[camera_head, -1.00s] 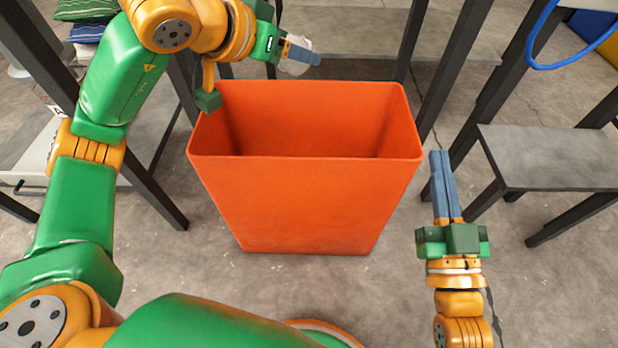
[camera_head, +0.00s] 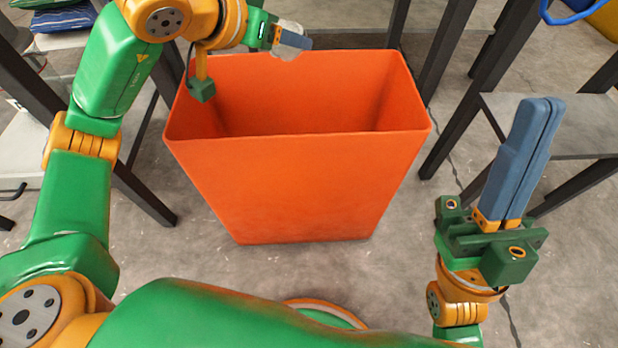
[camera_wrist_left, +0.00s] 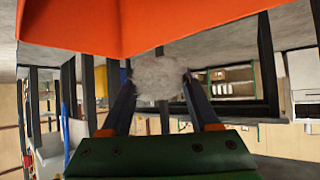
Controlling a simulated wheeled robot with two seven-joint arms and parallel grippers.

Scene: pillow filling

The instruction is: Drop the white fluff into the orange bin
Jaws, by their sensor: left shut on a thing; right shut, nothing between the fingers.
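The orange bin (camera_head: 300,185) stands open-topped on the floor in the middle of the head view, and its orange wall (camera_wrist_left: 130,22) fills the top of the left wrist view. My left gripper (camera_head: 292,40) is shut on the white fluff (camera_head: 287,52), at the bin's far rim. In the left wrist view the fluff (camera_wrist_left: 158,78) is a pale, fuzzy clump between the two fingers. Whether it hangs over the opening or just beyond the rim I cannot tell. My right gripper (camera_head: 524,160) is shut and empty, right of the bin, fingers pointing up and away.
A grey low table (camera_head: 570,125) with dark legs stands at the right. Another dark-framed table is at the left, with striped pillows (camera_head: 62,18) at the upper left. A blue loop (camera_head: 575,18) shows at the upper right. Bare floor lies around the bin.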

